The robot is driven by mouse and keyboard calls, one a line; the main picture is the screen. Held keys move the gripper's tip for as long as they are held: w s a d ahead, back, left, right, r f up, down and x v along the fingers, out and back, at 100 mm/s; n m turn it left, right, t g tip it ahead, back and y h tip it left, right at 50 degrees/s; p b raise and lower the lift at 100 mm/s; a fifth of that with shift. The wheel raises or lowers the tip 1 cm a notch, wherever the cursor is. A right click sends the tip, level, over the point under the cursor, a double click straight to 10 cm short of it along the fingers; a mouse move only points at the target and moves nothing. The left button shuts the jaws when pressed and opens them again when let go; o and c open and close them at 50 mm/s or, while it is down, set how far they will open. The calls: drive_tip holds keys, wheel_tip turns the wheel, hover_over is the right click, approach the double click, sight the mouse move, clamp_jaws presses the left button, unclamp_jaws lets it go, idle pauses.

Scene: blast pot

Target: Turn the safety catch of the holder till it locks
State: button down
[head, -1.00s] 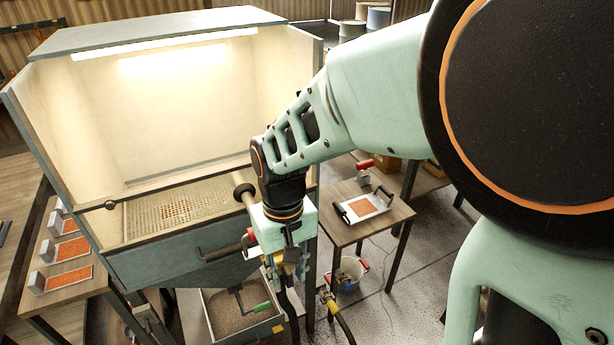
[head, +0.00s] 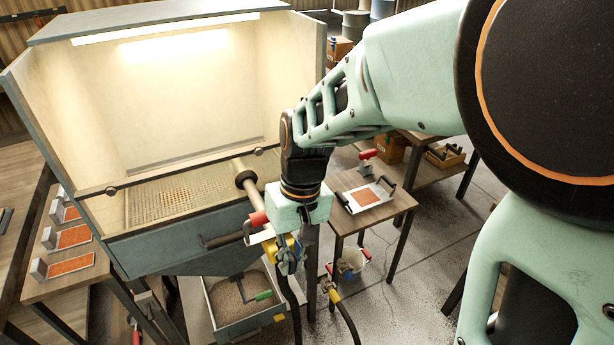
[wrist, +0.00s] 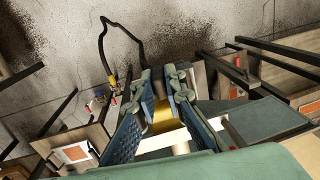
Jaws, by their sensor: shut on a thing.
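My gripper (head: 290,258) is low in front of the blast cabinet's right front corner. In the wrist view its blue ridged fingers (wrist: 160,112) point away and are shut on a yellow piece (wrist: 163,117). The yellow piece also shows beside the fingers in the head view (head: 270,248), above a black hose. I cannot tell whether it is the holder's safety catch; the fingers hide much of it. A red-ended lever (head: 258,219) is just left of my gripper.
The lit blast cabinet (head: 180,255) fills the left. Below it is a grit bin (head: 238,300) with a green-handled lever (head: 263,296). A side table (head: 390,211) with an orange plate stands at right, with a bucket (head: 349,264) beneath. Open floor (head: 405,285) lies right of it.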

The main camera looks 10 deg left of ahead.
drive_tip(key=shift+w+d+f+g+y+b, duration=0.15)
drive_tip(key=shift+d+f+g+y+b, duration=0.15)
drive_tip(key=shift+g+y+b, duration=1.55)
drive_tip(key=shift+w+d+f+g+y+b, duration=0.25)
drive_tip(key=shift+g+y+b, duration=0.75)
drive_tip(key=shift+y+b, duration=1.55)
drive_tip(key=shift+w+d+f+g+y+b, duration=0.1)
drive_tip(key=shift+d+f+g+y+b, duration=0.2)
drive_tip(key=shift+g+y+b, duration=1.8)
drive_tip(key=shift+s+a+t+y, duration=0.1)
drive_tip(key=shift+a+t+y, duration=0.05)
drive_tip(key=shift+t+y, duration=0.45)
drive_tip(key=c, duration=2)
unclamp_jaws()
drive_tip(key=v, duration=1.2)
drive_tip(key=shift+f, duration=0.1)
